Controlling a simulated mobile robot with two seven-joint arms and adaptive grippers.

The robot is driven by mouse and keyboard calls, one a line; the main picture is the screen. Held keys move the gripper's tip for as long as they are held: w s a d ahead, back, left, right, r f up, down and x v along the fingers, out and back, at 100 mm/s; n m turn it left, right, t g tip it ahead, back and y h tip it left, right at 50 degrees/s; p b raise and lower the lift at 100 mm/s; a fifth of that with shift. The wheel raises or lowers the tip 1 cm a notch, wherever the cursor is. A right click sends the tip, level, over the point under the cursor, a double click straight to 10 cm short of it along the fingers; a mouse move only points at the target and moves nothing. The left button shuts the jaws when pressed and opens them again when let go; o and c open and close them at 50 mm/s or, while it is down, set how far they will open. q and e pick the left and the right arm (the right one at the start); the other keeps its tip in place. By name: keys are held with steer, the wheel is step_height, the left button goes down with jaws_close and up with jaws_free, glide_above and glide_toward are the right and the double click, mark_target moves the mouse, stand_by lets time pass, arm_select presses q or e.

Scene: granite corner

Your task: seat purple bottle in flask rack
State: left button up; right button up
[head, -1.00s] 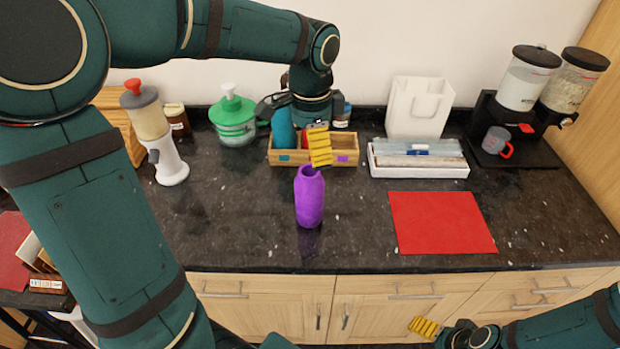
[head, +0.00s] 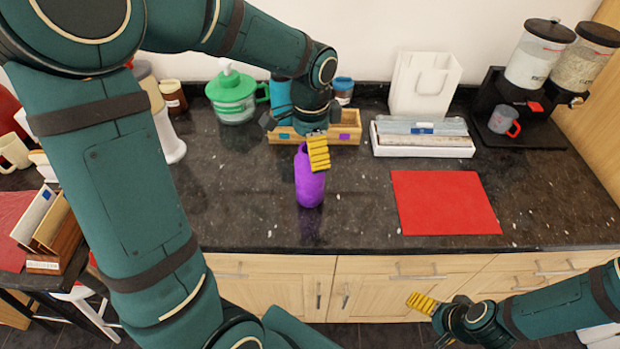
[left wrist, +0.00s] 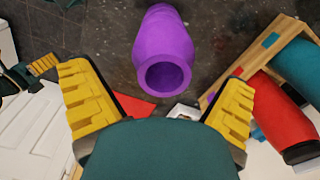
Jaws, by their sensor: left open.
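The purple bottle (head: 310,187) stands upright on the dark counter; its open mouth faces the camera in the left wrist view (left wrist: 163,40). My left gripper (head: 318,153) is open at the bottle's top, its yellow fingers hiding part of the neck. In the wrist view the bottle appears between and beyond the spread fingers, not gripped. The wooden flask rack (head: 352,129) stands behind the bottle, partly hidden by my gripper. It bears teal and purple marks and holds a teal bottle (left wrist: 300,68) and a red bottle (left wrist: 275,108). My right gripper (head: 422,303) is low at the counter's front; its jaw opening is unclear.
A red mat (head: 445,203) lies right of the bottle. A green-lidded jar (head: 232,98) is back left; dispensers (head: 538,60) are back right. The front-left counter is clear.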

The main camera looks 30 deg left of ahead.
mark_target(310, 175)
arm_select(q)
step_height(310, 175, down, 4)
steer(key=shift+w+a+f+b, duration=0.1)
steer(key=shift+a+f+b, duration=0.05)
steer(key=shift+f+b, duration=0.15)
steer(key=shift+r, duration=0.1)
steer(key=c, duration=1.3)
